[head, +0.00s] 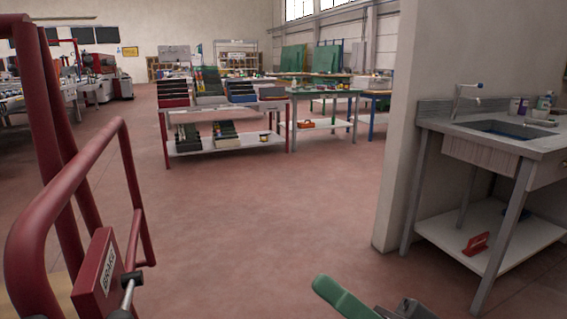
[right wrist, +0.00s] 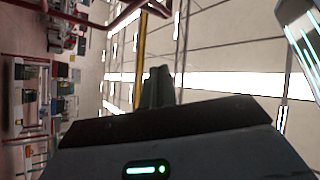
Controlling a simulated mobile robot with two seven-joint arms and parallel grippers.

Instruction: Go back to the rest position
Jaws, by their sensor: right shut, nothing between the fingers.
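My right gripper (head: 328,288) shows at the bottom edge of the head view, right of the middle, as a green finger part with grey metal behind it. Most of the arm is cut off by the frame. In the right wrist view the gripper (right wrist: 158,80) has its two dark green fingers together, with nothing between them. It is clear of any object there. My left gripper is not in the head view.
A red tubular frame with a red brake box (head: 101,272) stands close at the left. A sink bench (head: 480,135) and a wall end (head: 400,150) are at the right. A table with bins (head: 225,142) stands farther off. The floor (head: 250,225) between is clear.

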